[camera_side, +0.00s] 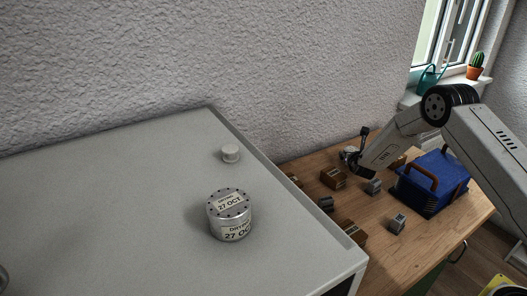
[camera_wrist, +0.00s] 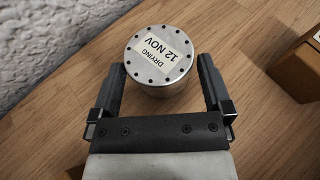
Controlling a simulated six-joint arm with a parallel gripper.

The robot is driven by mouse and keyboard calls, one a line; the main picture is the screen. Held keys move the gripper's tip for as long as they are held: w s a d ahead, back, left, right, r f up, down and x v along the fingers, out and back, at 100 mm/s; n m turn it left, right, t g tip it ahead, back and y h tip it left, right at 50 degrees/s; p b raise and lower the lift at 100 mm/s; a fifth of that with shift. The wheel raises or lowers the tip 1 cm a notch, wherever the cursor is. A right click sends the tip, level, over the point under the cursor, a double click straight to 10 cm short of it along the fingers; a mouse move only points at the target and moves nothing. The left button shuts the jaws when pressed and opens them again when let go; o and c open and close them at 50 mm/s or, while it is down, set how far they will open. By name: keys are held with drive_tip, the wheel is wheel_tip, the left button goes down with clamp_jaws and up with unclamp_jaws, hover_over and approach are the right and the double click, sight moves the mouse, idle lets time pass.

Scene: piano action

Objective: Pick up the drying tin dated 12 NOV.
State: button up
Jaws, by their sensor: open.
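In the wrist view a round silver tin (camera_wrist: 160,55) with holes around its lid stands on a wooden surface. Its label reads DRYING 12 NOV, upside down in this view. My gripper (camera_wrist: 164,62) is open, with one finger on each side of the tin's near part. I cannot tell whether the fingers touch it. Another silver tin (camera_side: 230,215), labelled DRYING 27 OCT, stands on the grey top at the left.
A small pale knob-like piece (camera_side: 230,154) is on the grey top (camera_side: 110,200). The wooden bench (camera_side: 375,220) holds several brown blocks (camera_side: 333,178), small grey weights (camera_side: 397,224) and a blue box (camera_side: 432,183) with a brown handle. A brown block (camera_wrist: 300,68) is right of the gripper.

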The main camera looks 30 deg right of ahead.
drive_tip(key=shift+x, duration=1.1)
drive_tip(key=c, duration=1.1)
drive_tip(key=shift+o, duration=0.2)
drive_tip(key=shift+r, duration=0.15)
drive_tip(key=shift+r, duration=0.75)
drive_tip(key=s+a+r, duration=0.4)
drive_tip(key=s+r, duration=0.7)
drive_tip(key=s, duration=0.2)
drive_tip(key=shift+s+a, duration=0.15)
drive_tip(key=shift+a, duration=0.05)
